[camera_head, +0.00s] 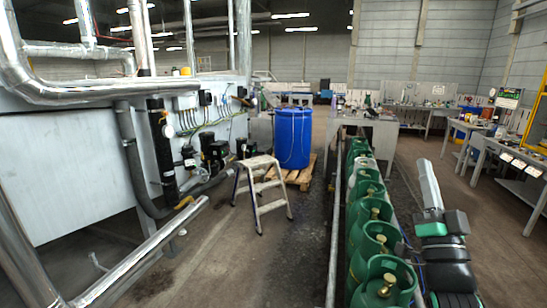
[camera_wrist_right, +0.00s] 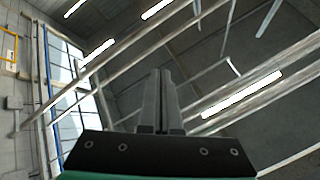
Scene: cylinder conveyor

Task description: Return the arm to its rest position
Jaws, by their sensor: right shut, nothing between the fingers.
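My right gripper (camera_head: 426,168) is at the right of the head view, pointing upward, with its green and black wrist below it. It is just right of the row of green cylinders and apart from them as far as I can tell. In the right wrist view its two grey fingers (camera_wrist_right: 160,76) are together and hold nothing, pointing toward the ceiling. The green cylinders (camera_head: 383,284) with brass valves stand upright in a line on the conveyor, running away from me. My left gripper is not in view.
A metal rail (camera_head: 334,225) runs along the cylinders' left side. A step stool (camera_head: 262,190) and a blue drum (camera_head: 293,138) on a pallet stand left of it. Workbenches (camera_head: 512,165) stand at the far right. Floor right of my arm is clear.

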